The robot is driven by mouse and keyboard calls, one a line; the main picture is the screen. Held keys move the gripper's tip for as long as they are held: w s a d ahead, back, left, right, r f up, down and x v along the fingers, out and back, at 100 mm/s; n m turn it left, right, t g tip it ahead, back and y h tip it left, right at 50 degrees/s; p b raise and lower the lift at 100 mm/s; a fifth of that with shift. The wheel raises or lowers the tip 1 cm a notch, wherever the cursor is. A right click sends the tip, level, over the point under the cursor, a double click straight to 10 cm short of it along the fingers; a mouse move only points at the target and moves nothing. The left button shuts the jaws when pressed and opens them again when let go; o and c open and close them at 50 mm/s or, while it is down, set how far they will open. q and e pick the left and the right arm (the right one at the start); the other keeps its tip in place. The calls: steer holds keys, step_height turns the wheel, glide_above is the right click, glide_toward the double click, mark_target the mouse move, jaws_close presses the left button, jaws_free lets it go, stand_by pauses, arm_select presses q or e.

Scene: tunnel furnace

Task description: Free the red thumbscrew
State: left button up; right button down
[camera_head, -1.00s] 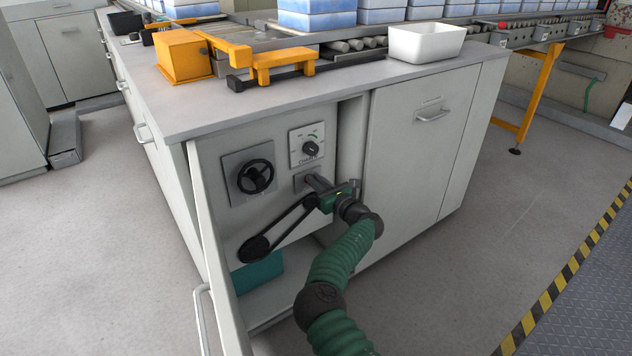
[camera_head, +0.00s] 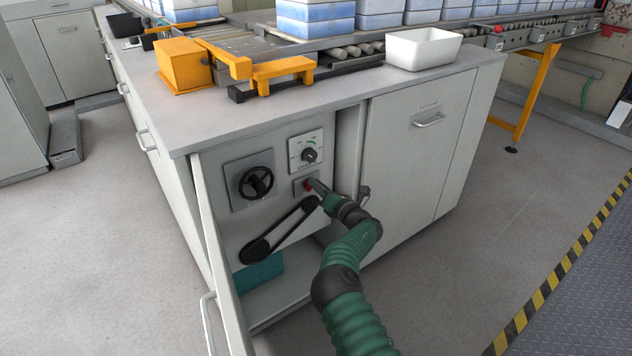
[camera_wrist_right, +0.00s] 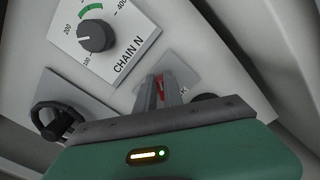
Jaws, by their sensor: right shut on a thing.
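The red thumbscrew (camera_head: 308,184) sits on a small grey plate (camera_head: 299,192) on the cabinet's inner panel, below the chain dial. My right gripper (camera_head: 313,185) reaches it from the front right. In the right wrist view the two fingers (camera_wrist_right: 160,92) are closed together around the thumbscrew (camera_wrist_right: 160,85); only a sliver of red shows, and the fingers hide the rest. My left gripper is not in view.
The chain dial (camera_head: 309,155) is just above, and a black handwheel (camera_head: 256,182) is to the left. A long black crank arm (camera_head: 280,231) slants below the plate. The open cabinet door (camera_head: 222,265) stands at the left. A teal box (camera_head: 259,272) lies below.

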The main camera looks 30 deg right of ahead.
steer(key=shift+s+a+f+m+p, duration=0.1)
steer(key=shift+f+m+p, duration=0.65)
steer(key=shift+m, duration=3.85)
steer(key=shift+s+a+f+m+p, duration=0.1)
steer(key=shift+f+m+p, duration=0.6)
steer(key=shift+m, duration=3.9)
steer(key=shift+a+f+m+p, duration=0.1)
steer(key=shift+f+m+p, duration=0.65)
steer(key=shift+m, duration=3.85)
steer(key=shift+r+p, duration=0.25)
steer(key=shift+p, duration=0.05)
steer(key=c, duration=1.5)
jaws_free()
steer(key=shift+o, duration=0.2)
steer(key=shift+w+r, duration=0.1)
steer(key=shift+r, duration=0.05)
